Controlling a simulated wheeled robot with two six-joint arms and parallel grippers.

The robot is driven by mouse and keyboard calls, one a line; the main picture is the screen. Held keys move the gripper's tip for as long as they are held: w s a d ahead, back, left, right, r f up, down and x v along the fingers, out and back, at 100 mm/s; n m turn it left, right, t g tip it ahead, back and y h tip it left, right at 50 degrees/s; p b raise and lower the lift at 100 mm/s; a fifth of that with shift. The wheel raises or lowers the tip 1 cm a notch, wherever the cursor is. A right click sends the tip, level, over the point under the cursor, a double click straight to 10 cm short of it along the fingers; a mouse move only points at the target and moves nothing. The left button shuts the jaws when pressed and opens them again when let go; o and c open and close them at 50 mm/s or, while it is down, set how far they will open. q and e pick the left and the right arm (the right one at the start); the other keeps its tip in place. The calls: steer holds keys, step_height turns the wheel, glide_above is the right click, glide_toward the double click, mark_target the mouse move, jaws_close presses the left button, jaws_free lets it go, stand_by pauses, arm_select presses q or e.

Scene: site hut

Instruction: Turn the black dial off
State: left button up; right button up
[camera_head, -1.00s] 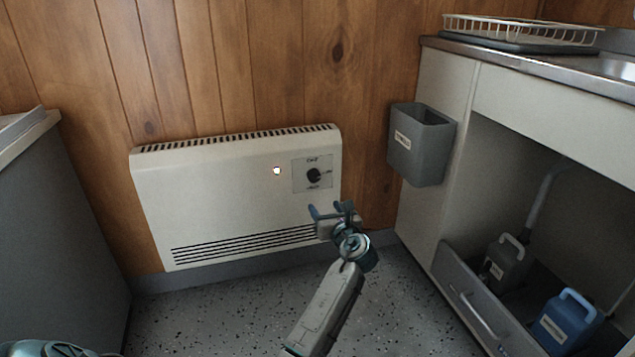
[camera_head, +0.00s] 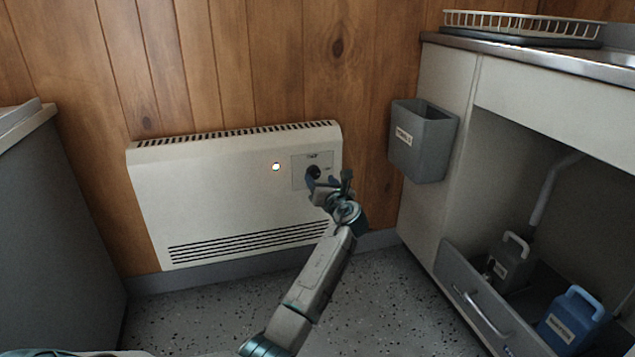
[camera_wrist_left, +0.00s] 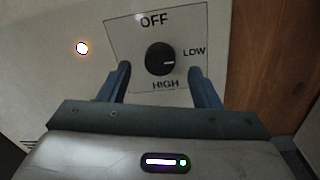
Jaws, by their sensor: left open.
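The black dial (camera_head: 313,172) sits on a grey plate (camera_head: 299,180) at the right end of the white wall heater (camera_head: 220,200). In the left wrist view the dial (camera_wrist_left: 160,58) shows a white mark pointing right, a little below the word LOW; OFF is above it and HIGH below. My left gripper (camera_head: 328,180) is open in front of the dial. In the left wrist view its blue fingers (camera_wrist_left: 162,80) stand either side of the dial's lower part, apart from it in the picture. My right gripper is not in view.
A lit lamp (camera_head: 276,167) glows on the heater left of the plate. A grey bin (camera_head: 423,140) hangs on the cabinet side at the right. An open drawer (camera_head: 470,300) and jugs (camera_head: 572,318) are low right. Speckled floor lies clear below the heater.

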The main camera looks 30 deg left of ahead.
mark_target(315, 174)
arm_select(q)
steer(key=shift+f+b+x, duration=0.25)
steer(key=shift+b+x, duration=0.25)
steer(key=shift+x, duration=0.75)
steer(key=shift+w+a+r, duration=0.15)
steer(key=shift+w+a, duration=0.1)
steer(key=shift+a, duration=0.1)
steer(key=c, duration=1)
